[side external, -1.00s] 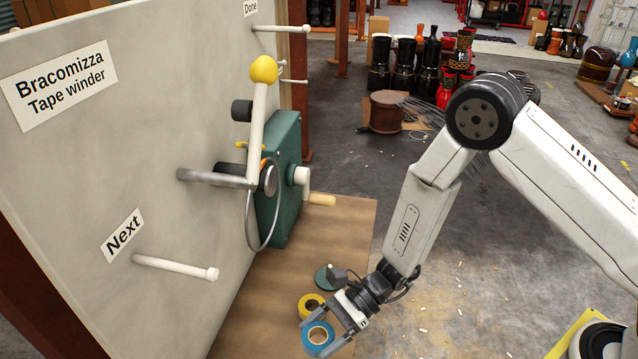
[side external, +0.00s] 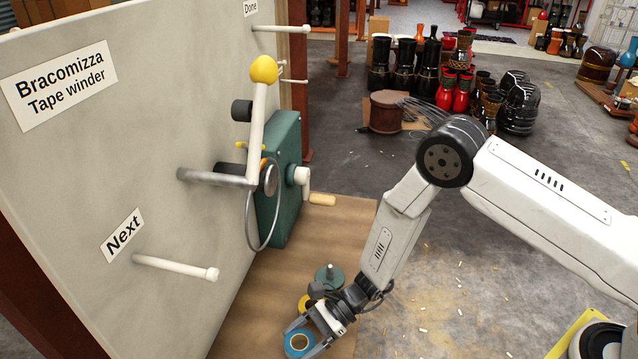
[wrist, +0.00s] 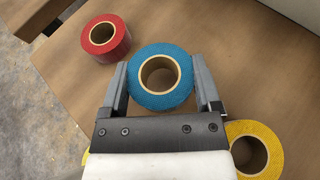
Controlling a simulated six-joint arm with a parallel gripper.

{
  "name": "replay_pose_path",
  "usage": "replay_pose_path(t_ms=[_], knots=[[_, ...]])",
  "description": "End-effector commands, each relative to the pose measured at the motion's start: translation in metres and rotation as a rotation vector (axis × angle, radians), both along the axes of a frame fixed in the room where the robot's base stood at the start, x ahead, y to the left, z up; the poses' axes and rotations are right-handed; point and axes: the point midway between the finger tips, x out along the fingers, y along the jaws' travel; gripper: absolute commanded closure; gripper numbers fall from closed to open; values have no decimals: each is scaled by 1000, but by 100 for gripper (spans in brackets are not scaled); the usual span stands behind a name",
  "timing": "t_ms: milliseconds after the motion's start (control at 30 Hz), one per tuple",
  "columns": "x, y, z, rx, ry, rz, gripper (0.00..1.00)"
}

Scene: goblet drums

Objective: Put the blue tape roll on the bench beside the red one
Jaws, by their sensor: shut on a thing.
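The blue tape roll (wrist: 160,101) is between the two fingers of my gripper (wrist: 163,88), which is shut on its sides in the wrist view. In the side view the blue roll (side external: 299,344) sits low in the picture with my gripper (side external: 301,339) around it. The red tape roll (wrist: 106,38) lies on the wooden bench (wrist: 235,50) beyond the blue one, up and left in the wrist view, with a small gap between them. The red roll is not visible in the side view. I cannot tell whether the blue roll touches the bench.
A yellow tape roll (wrist: 253,150) lies right of my gripper in the wrist view. A green disc with a post (side external: 328,276) stands behind my gripper. The panel (side external: 130,190) with a white peg (side external: 176,266) rises on the left. Bench right of the red roll is clear.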

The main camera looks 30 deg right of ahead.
Motion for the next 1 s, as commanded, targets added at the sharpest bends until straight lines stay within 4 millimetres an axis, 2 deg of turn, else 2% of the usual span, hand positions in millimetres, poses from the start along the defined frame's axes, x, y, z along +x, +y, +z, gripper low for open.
replay_pose_path(t_ms=[200,567,1000], knots=[[0,0,-18,1,0,-1,79],[0,0,-20,1,-2,-1,79],[0,-1,-32,-5,-1,-2,79]])
